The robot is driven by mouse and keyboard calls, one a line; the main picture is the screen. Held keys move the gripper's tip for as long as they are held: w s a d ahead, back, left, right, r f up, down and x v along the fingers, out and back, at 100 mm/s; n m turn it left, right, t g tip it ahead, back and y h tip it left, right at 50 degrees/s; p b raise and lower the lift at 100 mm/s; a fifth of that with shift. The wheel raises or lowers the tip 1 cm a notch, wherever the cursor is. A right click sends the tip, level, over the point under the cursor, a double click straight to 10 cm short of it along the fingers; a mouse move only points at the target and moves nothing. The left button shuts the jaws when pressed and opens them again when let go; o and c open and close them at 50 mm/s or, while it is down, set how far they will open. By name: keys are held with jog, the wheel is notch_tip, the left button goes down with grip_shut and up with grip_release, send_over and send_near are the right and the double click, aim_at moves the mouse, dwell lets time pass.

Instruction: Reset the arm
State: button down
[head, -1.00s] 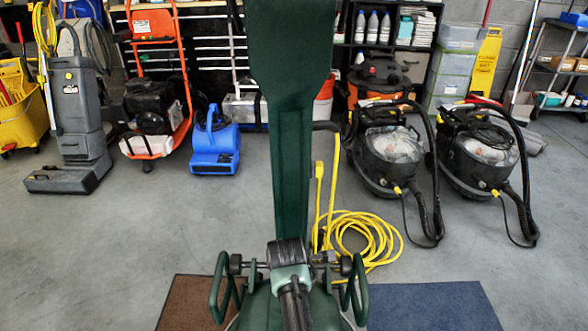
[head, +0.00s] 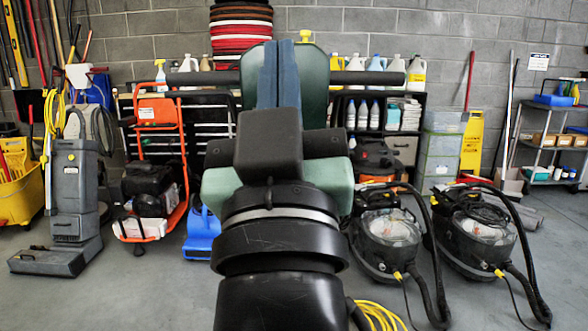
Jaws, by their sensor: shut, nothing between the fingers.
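My arm rises in the middle of the head view, with a black, banded wrist at the bottom. Past it, my gripper (head: 280,60) points up and away, its two blue fingers side by side and shut, with nothing held. Directly behind the gripper stands a dark green upright machine (head: 314,82) with a black crossbar handle (head: 372,78) reaching out to both sides. My arm hides most of its column and its base. Whether the gripper touches it cannot be told.
Red, white and black pads (head: 240,32) are stacked at the back. An orange hand truck (head: 158,110) and a grey floor machine (head: 74,190) stand left. Two black vacuums (head: 384,235) (head: 486,230) stand right. Bare floor shows at both sides.

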jog(key=s+d+r+m+t+p, duration=0.1)
jog(key=s+r+m+t+p, duration=0.15)
jog(key=s+r, duration=0.35)
notch_tip(320, 180, up, 29)
jog(key=p, duration=2.9)
jog(key=shift+g+h, duration=0.35)
jog(key=shift+h, duration=0.05)
jog(key=shift+n, duration=0.25)
